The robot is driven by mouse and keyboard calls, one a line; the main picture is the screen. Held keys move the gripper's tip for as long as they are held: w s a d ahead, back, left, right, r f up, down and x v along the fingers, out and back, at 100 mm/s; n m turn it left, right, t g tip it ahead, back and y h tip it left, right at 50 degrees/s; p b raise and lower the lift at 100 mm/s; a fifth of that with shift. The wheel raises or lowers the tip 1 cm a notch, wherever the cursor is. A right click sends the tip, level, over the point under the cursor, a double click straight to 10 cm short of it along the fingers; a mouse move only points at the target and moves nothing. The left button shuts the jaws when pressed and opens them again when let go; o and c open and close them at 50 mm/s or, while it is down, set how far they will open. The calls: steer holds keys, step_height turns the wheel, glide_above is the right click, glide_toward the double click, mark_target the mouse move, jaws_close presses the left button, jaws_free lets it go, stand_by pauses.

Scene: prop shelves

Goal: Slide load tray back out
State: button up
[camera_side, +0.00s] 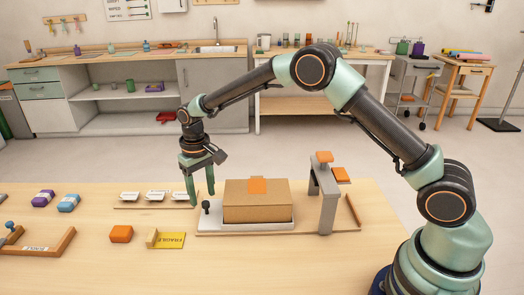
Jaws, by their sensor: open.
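The load tray (235,225) is a light grey slab on a wooden-edged base. A cardboard box (258,208) with an orange patch on top sits on it. A dark round knob (206,207) stands upright at the tray's left end. A grey upright frame (324,199) with an orange block on top stands at the right end, beside the box. My gripper (201,199) points down with its two green fingers apart, close to the knob and left of the box. Whether a finger touches the knob, I cannot tell.
Several small white pieces (158,194) stand on a wooden strip left of my gripper. Purple (43,198) and blue (68,203) items lie farther left. The front right tabletop is clear.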

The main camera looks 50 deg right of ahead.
step_height(320, 180, up, 10)
steer(key=shift+f, duration=0.25)
steer(key=s+d+r+t, duration=0.3)
steer(key=s+d+r, duration=0.3)
steer(key=s+r, duration=0.4)
steer(key=s+d+f+t, duration=0.1)
steer(key=s+d, duration=0.3)
steer(key=s, duration=0.9)
steer(key=shift+d+t, duration=0.35)
steer(key=shift+t, duration=0.45)
steer(key=shift+s, duration=0.1)
stand_by(0.5)
